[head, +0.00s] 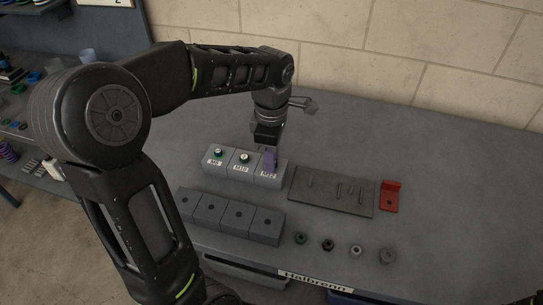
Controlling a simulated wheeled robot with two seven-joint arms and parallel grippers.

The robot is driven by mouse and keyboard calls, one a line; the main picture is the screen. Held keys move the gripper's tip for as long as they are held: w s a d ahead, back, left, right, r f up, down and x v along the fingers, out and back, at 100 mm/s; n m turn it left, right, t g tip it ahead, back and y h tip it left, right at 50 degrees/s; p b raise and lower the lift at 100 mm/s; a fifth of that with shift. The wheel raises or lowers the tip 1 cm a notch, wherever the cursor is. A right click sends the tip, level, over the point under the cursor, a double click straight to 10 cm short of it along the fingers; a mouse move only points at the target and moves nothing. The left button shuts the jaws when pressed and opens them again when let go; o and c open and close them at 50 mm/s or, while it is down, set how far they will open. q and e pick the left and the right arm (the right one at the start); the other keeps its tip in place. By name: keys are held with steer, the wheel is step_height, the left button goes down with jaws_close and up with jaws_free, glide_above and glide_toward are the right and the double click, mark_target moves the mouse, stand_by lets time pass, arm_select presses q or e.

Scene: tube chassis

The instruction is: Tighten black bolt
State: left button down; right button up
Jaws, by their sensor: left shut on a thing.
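My left gripper (267,147) points down over the right end of the row of labelled grey blocks (231,173). It is shut on a small purple piece (269,160), which is at the top of the block that seems to read M12. The gripper and purple piece hide what is on top of that block, and I cannot tell whether a black bolt is under them. The other two labelled blocks carry green-and-dark round pieces (218,153). A black nut-like ring (328,244) lies on the table in front. My right gripper is not in view.
A second row of grey blocks with holes (222,212) stands nearer. To the right are a grey plate (331,193) with several pins and a red bracket (390,195). Loose rings (356,250) lie along the front. The table's right side is clear. A wall runs behind.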

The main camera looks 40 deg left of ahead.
arm_select(q)
steer(key=m, duration=0.5)
steer(key=shift+p, duration=0.3)
steer(key=m, duration=0.3)
steer(key=shift+f+m+p, duration=0.1)
steer(key=shift+m+p, duration=0.2)
steer(key=shift+m, duration=0.7)
steer(key=shift+m, duration=1.2)
steer(key=m, duration=0.2)
steer(key=shift+m+p, duration=0.35)
steer(key=shift+m, duration=0.05)
